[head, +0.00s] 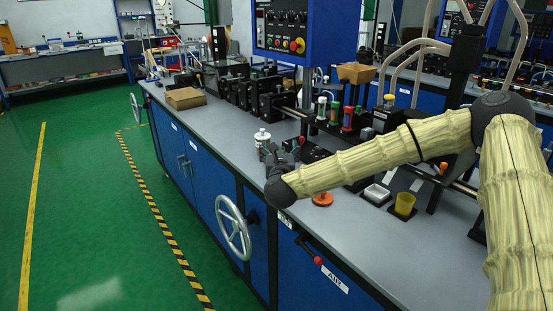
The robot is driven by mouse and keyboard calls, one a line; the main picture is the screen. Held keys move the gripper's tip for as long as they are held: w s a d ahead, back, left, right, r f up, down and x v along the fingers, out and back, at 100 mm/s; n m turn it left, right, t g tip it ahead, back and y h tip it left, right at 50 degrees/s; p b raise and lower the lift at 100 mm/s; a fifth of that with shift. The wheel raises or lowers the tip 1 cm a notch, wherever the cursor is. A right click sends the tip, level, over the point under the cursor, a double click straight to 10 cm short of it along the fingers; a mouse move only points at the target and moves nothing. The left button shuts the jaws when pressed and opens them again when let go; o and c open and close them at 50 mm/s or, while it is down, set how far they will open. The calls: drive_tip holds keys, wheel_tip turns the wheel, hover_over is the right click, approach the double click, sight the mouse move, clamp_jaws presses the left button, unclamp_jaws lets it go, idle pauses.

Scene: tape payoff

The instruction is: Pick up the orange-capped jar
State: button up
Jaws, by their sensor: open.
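My gripper (280,152) is over the workbench, its dark fingers partly hidden behind my wrist. It looks open, with nothing seen between the fingers. A white jar (262,139) with a pale top stands upright just beyond the fingers, to the left. An orange round piece (321,199) sits low on the bench below my forearm, right of my wrist; I cannot tell whether it is a jar's cap. A rack behind my forearm holds small upright jars, one with a red or orange body (347,119); their caps are too small to tell clearly.
The grey bench (370,232) is clear in front of my arm. Black machine blocks (262,97) line the back, a cardboard box (185,98) lies left, and a handwheel (233,227) juts from the front.

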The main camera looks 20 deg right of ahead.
drive_tip(key=f, duration=0.4)
drive_tip(key=a+f, duration=0.1)
drive_tip(key=shift+w+f, duration=0.15)
drive_tip(key=shift+f, duration=0.25)
drive_tip(key=shift+w+d+f, duration=0.1)
drive_tip(key=shift+d+f, duration=0.05)
drive_tip(key=shift+f, duration=0.1)
drive_tip(key=shift+p+x, duration=0.75)
drive_tip(key=shift+x, duration=2.85)
drive_tip(key=c, duration=1.3)
drive_tip(key=shift+c, duration=0.3)
drive_tip(key=shift+r, duration=0.1)
